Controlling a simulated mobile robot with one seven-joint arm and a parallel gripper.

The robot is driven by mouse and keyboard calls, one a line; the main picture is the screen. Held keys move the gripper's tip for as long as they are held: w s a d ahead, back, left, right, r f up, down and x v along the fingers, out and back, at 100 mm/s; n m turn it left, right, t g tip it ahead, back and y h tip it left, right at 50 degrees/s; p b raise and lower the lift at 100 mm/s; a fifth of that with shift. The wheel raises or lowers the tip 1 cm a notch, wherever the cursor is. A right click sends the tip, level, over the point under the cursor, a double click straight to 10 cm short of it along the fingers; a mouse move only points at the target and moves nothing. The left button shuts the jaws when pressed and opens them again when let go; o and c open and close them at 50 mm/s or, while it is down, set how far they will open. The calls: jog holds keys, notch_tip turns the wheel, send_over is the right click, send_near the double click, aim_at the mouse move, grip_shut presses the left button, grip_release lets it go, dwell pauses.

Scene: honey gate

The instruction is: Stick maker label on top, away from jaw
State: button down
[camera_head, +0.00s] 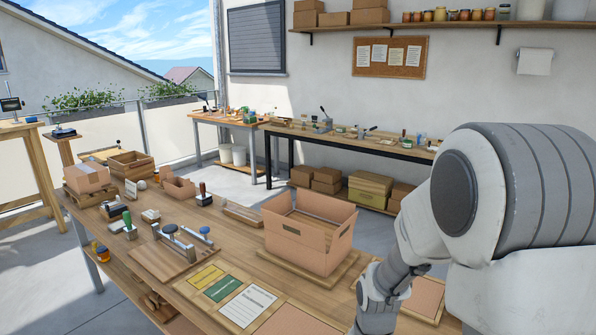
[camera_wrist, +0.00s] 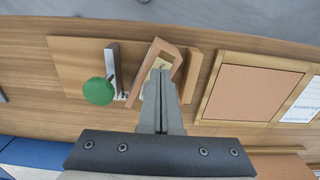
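My gripper (camera_wrist: 161,75) points into the wrist view from below, with its two fingers close together. A pale label with dark print (camera_wrist: 149,89) shows beside and just beyond the fingertips. I cannot tell whether it lies on the wood or is pinched between the fingers. Behind it is a tilted wooden block (camera_wrist: 172,50), partly hidden by the fingers. To its left stands a grey metal jaw (camera_wrist: 112,58) with a round green knob (camera_wrist: 98,91), on a wooden board (camera_wrist: 72,66). The gripper is not visible in the head view.
A second wooden piece (camera_wrist: 192,76) stands right of the tilted block, beside a framed cork panel (camera_wrist: 255,92). In the head view, an open cardboard box (camera_head: 305,238), green card (camera_head: 223,289) and white sheet (camera_head: 248,306) occupy the bench. Another fixture (camera_head: 178,244) stands left.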

jog(key=shift+f+b, duration=0.55)
jog(key=shift+f, duration=0.15)
dwell(1.4)
jog(key=shift+r+p, duration=2.4)
jog(key=shift+r, duration=0.7)
jog(key=shift+r, duration=0.4)
jog(key=s+r+n+t, duration=0.2)
jog(key=s+r, duration=0.4)
jog(key=r, duration=0.4)
jog(key=s+r+n+t, duration=0.3)
jog(key=s+r+n, duration=0.2)
jog(key=r, duration=0.6)
jog(key=shift+s+d+r+t, duration=0.25)
jog(key=shift+s+d+t, duration=0.1)
jog(key=shift+s, duration=0.9)
